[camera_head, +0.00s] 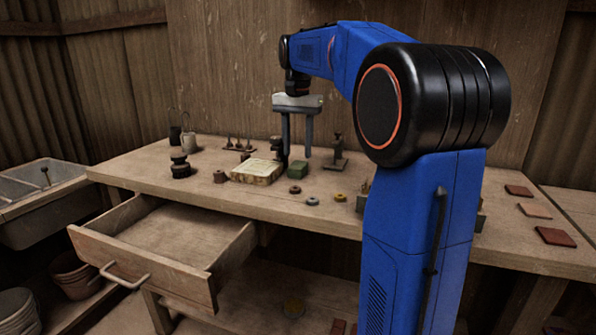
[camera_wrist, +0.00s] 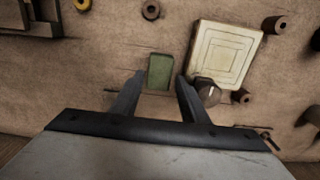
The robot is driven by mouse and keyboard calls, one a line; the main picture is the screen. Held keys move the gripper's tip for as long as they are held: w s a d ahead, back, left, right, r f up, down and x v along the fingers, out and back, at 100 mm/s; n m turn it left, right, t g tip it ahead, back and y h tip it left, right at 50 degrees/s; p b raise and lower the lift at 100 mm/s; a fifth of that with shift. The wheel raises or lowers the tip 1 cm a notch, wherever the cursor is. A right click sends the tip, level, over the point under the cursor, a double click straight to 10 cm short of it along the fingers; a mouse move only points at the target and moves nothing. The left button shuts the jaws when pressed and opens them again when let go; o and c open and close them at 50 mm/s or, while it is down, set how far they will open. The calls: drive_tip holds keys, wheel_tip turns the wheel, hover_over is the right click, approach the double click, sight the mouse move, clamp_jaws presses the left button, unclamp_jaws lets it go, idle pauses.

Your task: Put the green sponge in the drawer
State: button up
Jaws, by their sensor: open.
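The green sponge (camera_head: 298,170) lies on the workbench, to the right of a pale tile block. In the wrist view the sponge (camera_wrist: 160,71) shows just beyond and between my fingertips. My gripper (camera_head: 297,155) is open and empty, pointing down above the bench near the sponge; its two fingers also show in the wrist view (camera_wrist: 160,76). The drawer (camera_head: 212,264) is pulled out at the bench's left front. Its visible inside is bare.
The tile block (camera_head: 257,170) stands close left of the sponge, with a dark knobbed tool (camera_wrist: 207,92) near one finger. Small rings (camera_head: 312,201) lie in front. Dark stacked weights (camera_head: 180,166) stand at left. A sink (camera_head: 50,205) is beyond the bench's left end.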

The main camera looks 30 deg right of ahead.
sight(298, 164)
drive_tip(key=shift+w+d+f, duration=0.15)
drive_tip(key=shift+f, duration=1.95)
drive_tip(key=c, duration=0.8)
wheel_tip(298, 164, up, 18)
drive_tip(key=shift+f, duration=0.1)
